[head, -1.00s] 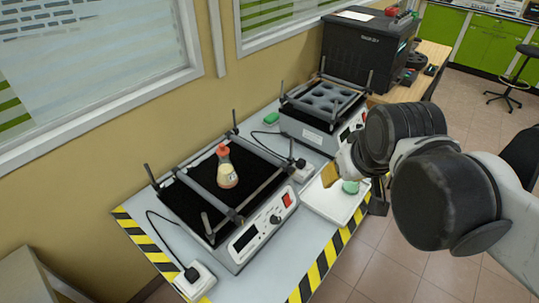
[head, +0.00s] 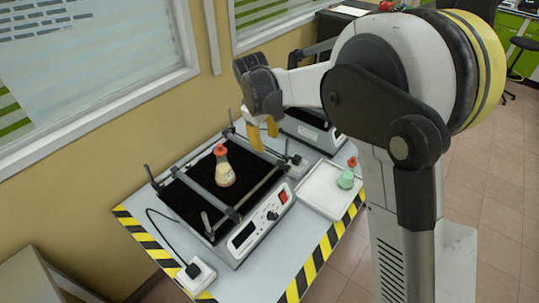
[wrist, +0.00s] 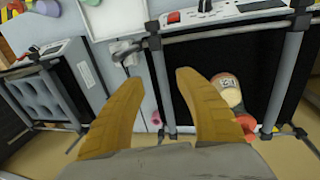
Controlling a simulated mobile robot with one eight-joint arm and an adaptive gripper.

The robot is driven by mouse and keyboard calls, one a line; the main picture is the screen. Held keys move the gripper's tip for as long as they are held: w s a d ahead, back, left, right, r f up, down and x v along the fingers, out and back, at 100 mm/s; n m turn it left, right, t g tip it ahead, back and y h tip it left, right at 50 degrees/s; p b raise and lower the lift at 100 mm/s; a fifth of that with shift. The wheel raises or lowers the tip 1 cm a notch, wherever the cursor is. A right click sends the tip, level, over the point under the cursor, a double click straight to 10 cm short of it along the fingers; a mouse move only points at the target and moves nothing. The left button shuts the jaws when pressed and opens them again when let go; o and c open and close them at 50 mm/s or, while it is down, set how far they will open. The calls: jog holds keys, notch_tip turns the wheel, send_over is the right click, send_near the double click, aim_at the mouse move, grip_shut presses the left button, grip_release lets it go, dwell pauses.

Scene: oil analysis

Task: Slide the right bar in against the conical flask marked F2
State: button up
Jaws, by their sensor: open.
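The conical flask (head: 226,174), with a red cap and pale contents, stands on the near shaker's black platform (head: 190,200); its label is too small to read. It also shows in the wrist view (wrist: 229,90). The right bar (head: 265,152) crosses the platform to the right of the flask, with a gap between them; my gripper partly hides its far end. In the wrist view the right bar (wrist: 161,80) appears between my fingers. My gripper (head: 262,132) is open and empty, with yellow fingers pointing down above the bar's far part.
The left bar (head: 207,191) lies close to the flask's left side. A white tray (head: 320,190) at right holds a green flask (head: 346,179). A second shaker (head: 312,128) stands behind, partly hidden by my arm. Upright corner posts rise around the platform.

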aim_at(270, 158)
jog(key=f+b, duration=0.1)
jog(key=f, duration=0.2)
jog(key=w+d+f, duration=0.1)
jog(key=f, duration=0.2)
jog(key=f+b, duration=0.1)
jog(key=f, duration=0.2)
jog(key=shift+w+d+f+b, duration=0.15)
jog(key=shift+w+b, duration=0.05)
jog(key=shift+b, duration=0.1)
grip_shut()
